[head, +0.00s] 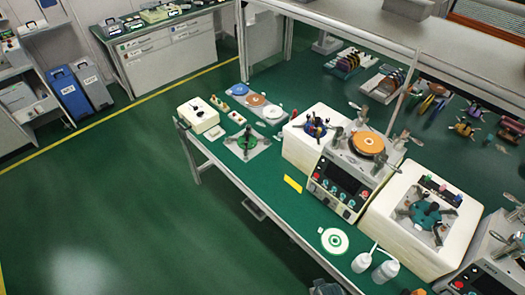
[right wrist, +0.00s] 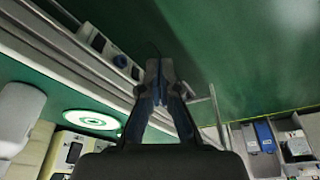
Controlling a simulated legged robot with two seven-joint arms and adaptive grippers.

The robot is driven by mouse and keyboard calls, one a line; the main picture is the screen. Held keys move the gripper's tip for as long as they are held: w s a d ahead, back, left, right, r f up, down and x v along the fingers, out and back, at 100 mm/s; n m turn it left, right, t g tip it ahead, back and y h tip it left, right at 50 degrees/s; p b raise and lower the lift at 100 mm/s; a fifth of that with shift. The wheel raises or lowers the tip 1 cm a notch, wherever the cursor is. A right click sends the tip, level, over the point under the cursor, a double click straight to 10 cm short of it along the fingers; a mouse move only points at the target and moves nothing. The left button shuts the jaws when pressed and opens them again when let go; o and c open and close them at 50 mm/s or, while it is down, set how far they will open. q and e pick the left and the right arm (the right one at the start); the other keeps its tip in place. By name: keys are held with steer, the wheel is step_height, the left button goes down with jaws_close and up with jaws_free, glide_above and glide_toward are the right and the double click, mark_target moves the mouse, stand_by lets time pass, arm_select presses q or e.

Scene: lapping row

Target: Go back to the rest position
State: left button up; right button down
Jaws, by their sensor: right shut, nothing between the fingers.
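My right gripper (right wrist: 160,68) shows in the right wrist view with its two fingers together and nothing between them. It is in front of the bench's long edge, with green floor beyond the fingertips. A small dark part at the bottom edge of the head view (head: 325,287) may belong to my right arm, but too little shows to tell. My left gripper is in neither view. The green bench (head: 282,212) carries a white disc with green rings (head: 333,241), which also shows in the right wrist view (right wrist: 92,120), apart from the gripper.
Two white squeeze bottles (head: 374,265) stand near the bench front. Lapping machines (head: 338,188) and cream blocks (head: 420,228) fill the bench behind.

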steer(key=s+f+g+b, duration=0.1)
steer(key=s+f, duration=0.3)
steer(key=f, duration=0.7)
steer(key=s+f, duration=0.3)
steer(key=f, duration=0.9)
steer(key=s+d+f+g, duration=0.1)
steer(key=s+d+f, duration=0.2)
steer(key=s+f, duration=0.7)
steer(key=s+b, duration=0.1)
steer(key=s, duration=0.3)
steer(key=shift+d, duration=0.25)
